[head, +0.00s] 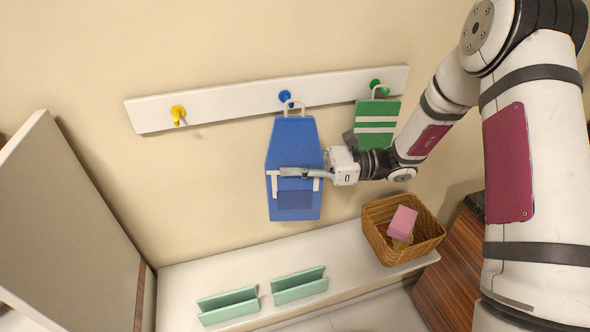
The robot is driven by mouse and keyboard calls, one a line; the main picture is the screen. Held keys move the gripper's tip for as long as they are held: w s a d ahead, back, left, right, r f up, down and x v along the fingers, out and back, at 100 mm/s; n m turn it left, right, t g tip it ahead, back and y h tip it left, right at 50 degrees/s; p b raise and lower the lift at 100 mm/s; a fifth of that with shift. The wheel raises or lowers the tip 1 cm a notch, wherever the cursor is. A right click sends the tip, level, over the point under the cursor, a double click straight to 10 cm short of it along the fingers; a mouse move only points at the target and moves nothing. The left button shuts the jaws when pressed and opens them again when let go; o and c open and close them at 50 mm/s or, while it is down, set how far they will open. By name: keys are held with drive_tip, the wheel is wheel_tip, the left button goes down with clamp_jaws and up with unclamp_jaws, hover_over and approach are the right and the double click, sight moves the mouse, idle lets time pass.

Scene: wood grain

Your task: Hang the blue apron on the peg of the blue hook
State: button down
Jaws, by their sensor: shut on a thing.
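The blue apron (294,140) hangs upright in front of the wall, with a darker pocket low on its front and a pale loop (294,104) at its top. The blue hook (285,96) is on the white rail, right at the loop. I cannot tell whether the loop is around the peg or only in front of it. My gripper (286,172) reaches in from the right and is shut on the apron at mid-height. Its fingers cover part of the apron's front.
The white rail (230,102) also bears a yellow hook (178,114), which is empty, and a green hook (376,86) with a green striped apron (377,115). Below, a white shelf (235,269) holds mint-green holders (300,288) and a wicker basket (376,238) with a pink block (402,222).

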drive_tip(key=shift+w+a+f+b, duration=0.2)
drive_tip(key=shift+w+b, duration=0.2)
drive_tip(key=shift+w, duration=0.25)
drive_tip(key=shift+w+a+f+b, duration=0.25)
drive_tip(key=shift+w+b, duration=0.1)
drive_tip(key=shift+w, duration=0.25)
drive_tip(key=shift+w+a+f+b, duration=0.2)
drive_tip(key=shift+w+b, duration=0.2)
drive_tip(key=shift+w, duration=0.25)
drive_tip(key=c, duration=1.4)
unclamp_jaws()
drive_tip(key=shift+c, duration=0.2)
drive_tip(key=shift+d, duration=0.1)
